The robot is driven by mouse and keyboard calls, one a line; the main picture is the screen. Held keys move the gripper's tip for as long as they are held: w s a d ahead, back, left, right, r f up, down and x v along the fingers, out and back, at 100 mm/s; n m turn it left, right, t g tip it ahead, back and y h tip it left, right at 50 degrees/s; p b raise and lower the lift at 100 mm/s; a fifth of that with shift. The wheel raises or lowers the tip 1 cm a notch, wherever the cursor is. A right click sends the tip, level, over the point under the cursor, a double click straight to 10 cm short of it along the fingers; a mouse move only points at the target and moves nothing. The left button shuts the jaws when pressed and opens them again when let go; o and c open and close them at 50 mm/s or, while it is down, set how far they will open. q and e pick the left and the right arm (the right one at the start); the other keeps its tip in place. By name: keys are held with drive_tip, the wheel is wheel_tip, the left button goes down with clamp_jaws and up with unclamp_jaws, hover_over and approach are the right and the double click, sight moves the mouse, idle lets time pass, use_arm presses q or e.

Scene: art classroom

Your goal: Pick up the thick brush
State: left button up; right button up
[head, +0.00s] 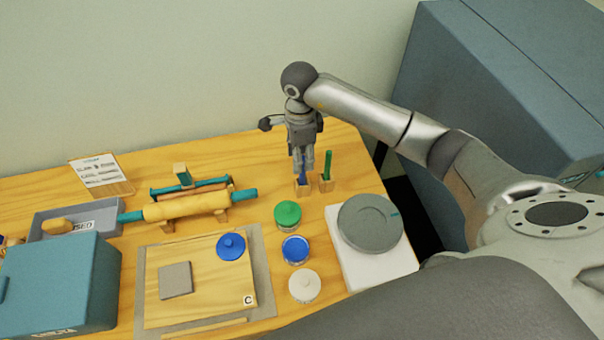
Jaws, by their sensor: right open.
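Two brushes stand upright in small wooden holders near the back right of the table. A blue-handled brush (303,180) is in the left holder (303,191), and a green-handled brush (328,165) is in the right holder (326,184). I cannot tell from this view which is the thick brush. My right gripper (303,169) points down directly over the blue-handled brush. It is open, with its fingertips around or just in front of the blue handle; contact is not clear. The gripper hides the upper part of that brush. My left gripper is out of view.
Green (287,213), blue (295,249) and white (304,285) jars stand in front of the holders. A grey round wheel (370,223) is at the right. A rolling pin (187,206) on a rack and a board (200,306) are left. A wall is behind.

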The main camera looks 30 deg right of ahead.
sight(303, 166)
drive_tip(key=f, duration=0.1)
drive_tip(key=f+p, duration=0.1)
drive_tip(key=f, duration=0.1)
drive_tip(key=f+p, duration=0.1)
drive_tip(key=shift+d+f, duration=0.15)
drive_tip(key=shift+d, duration=0.1)
drive_tip(key=shift+f, duration=0.4)
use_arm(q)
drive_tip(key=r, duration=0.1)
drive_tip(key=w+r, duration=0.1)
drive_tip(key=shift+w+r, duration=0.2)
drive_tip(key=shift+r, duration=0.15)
use_arm(e)
clamp_jaws()
